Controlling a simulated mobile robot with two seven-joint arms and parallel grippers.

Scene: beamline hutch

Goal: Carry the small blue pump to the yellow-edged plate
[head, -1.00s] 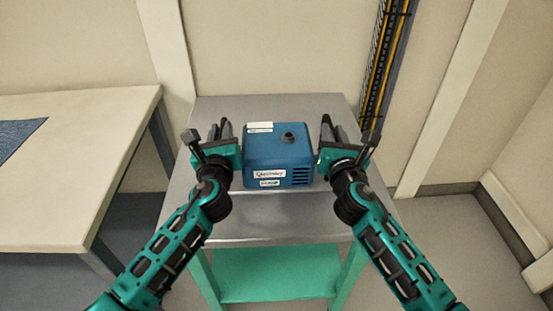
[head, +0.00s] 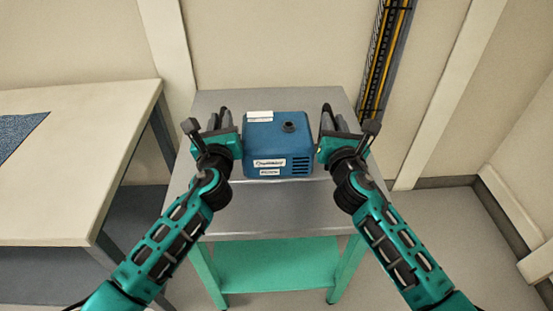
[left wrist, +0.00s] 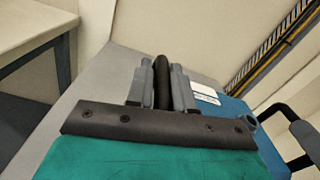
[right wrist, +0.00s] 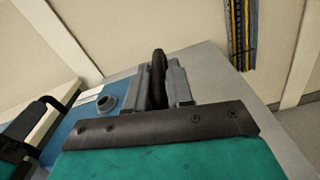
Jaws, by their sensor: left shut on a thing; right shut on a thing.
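The small blue pump (head: 279,146) is box-shaped, with white labels, front slots and a dark round port on top. It is over the grey metal top of a bench, between my grippers; I cannot tell whether it touches the top. My left gripper (head: 222,124) is shut at the pump's left side; the left wrist view shows a black bar (left wrist: 162,75) between its fingers. My right gripper (head: 336,121) is shut at the right side, also with a black bar (right wrist: 158,70) between its fingers. No yellow-edged plate shows.
The metal-topped bench (head: 275,210) has a green lower shelf (head: 275,265). A pale table (head: 75,180) with a dark blue mat (head: 18,135) stands to the left, across a narrow gap. A wall and cable tray (head: 384,60) are behind. Floor is open at right.

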